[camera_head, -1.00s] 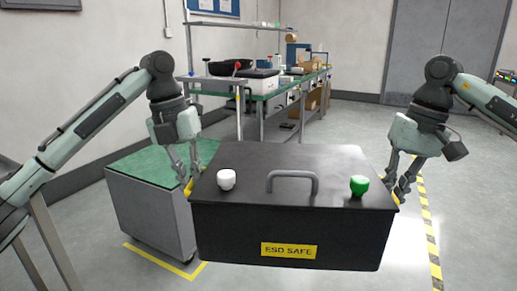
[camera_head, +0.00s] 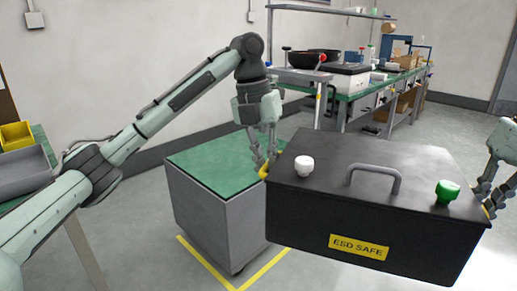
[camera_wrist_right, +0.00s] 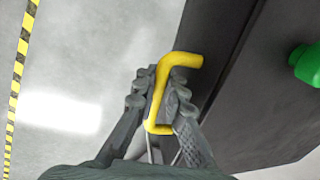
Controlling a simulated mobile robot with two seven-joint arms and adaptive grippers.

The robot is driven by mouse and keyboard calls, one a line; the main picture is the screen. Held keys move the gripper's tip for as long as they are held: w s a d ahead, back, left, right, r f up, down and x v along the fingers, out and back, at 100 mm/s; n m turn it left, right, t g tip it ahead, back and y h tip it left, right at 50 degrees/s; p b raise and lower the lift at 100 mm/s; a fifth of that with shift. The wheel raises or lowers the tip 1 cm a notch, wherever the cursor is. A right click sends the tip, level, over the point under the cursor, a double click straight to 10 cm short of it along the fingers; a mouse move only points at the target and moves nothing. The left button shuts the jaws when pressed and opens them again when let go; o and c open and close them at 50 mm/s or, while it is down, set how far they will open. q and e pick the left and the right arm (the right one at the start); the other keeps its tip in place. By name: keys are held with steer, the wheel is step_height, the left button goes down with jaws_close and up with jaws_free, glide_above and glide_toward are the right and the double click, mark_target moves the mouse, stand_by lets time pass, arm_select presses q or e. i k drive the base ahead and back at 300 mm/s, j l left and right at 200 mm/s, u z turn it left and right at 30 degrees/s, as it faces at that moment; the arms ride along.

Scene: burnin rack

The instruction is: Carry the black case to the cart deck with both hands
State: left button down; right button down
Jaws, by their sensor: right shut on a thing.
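The black case (camera_head: 330,215) hangs in the air, its lid up, with a grey top handle, a white knob, a green knob and a yellow ESD SAFE label. The cart (camera_head: 200,213) stands behind and left of it in the head view; its green deck (camera_head: 205,157) is bare where visible. My left gripper (camera_head: 264,165) is at the yellow side handle on the case's left end and appears closed around it. My right gripper (camera_head: 489,207) is at the right end, partly cut off by the frame. In the right wrist view its fingers (camera_wrist_right: 160,103) grip the yellow side handle (camera_wrist_right: 180,62).
Yellow floor tape (camera_head: 205,262) borders the cart. A long green-topped workbench (camera_head: 362,92) with items stands behind. At far left is a table with a grey bin (camera_head: 22,172) and a yellow bin (camera_head: 16,135). Open floor shows left of the cart.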

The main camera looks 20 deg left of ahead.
mark_target(237, 165)
steer(key=i, duration=0.85)
steer(key=i+l+u, duration=0.1)
steer(key=i+u, duration=0.15)
steer(key=i+l+u, duration=0.25)
steer(key=i+u, duration=0.35)
steer(key=i+l+u, duration=0.15)
steer(key=u, duration=0.15)
steer(key=i+l+u, duration=0.15)
steer(key=i+u, duration=0.2)
steer(key=i+l+u, duration=0.3)
steer(key=i+j, duration=0.05)
